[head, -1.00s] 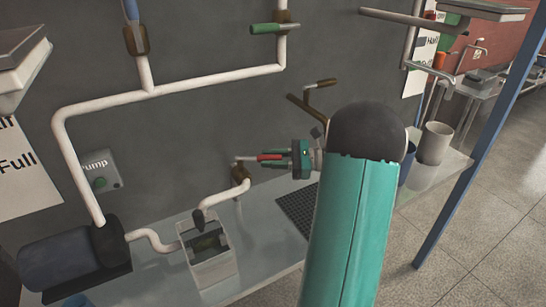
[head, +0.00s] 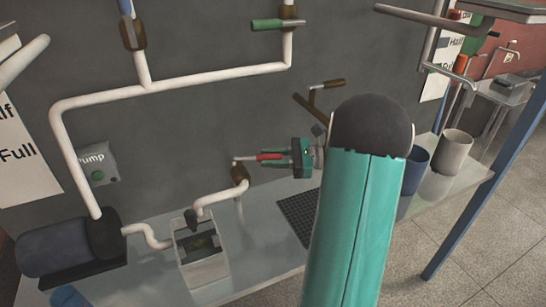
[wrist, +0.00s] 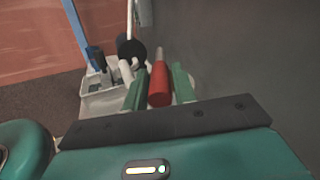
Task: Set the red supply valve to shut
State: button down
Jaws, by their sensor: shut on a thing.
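The red supply valve handle (head: 270,157) sticks out sideways to the right from a brown valve body (head: 239,174) on a short white pipe above the bench. My gripper (head: 284,157) is level with the handle, to the right of the valve body, and shut on the handle. In the wrist view the red handle (wrist: 159,84) lies between my two green fingers (wrist: 158,90), pointing away from me. The tip of the handle inside the jaws is partly hidden in the head view.
A dark pump (head: 62,243) sits at left, with a green-button box (head: 97,163) on the wall. A green-handled valve (head: 272,24) is higher up. Blue (head: 414,170) and white (head: 452,152) cups stand right.

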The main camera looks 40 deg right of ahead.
dwell(0.3)
jog(key=c, duration=1.1)
grip_release()
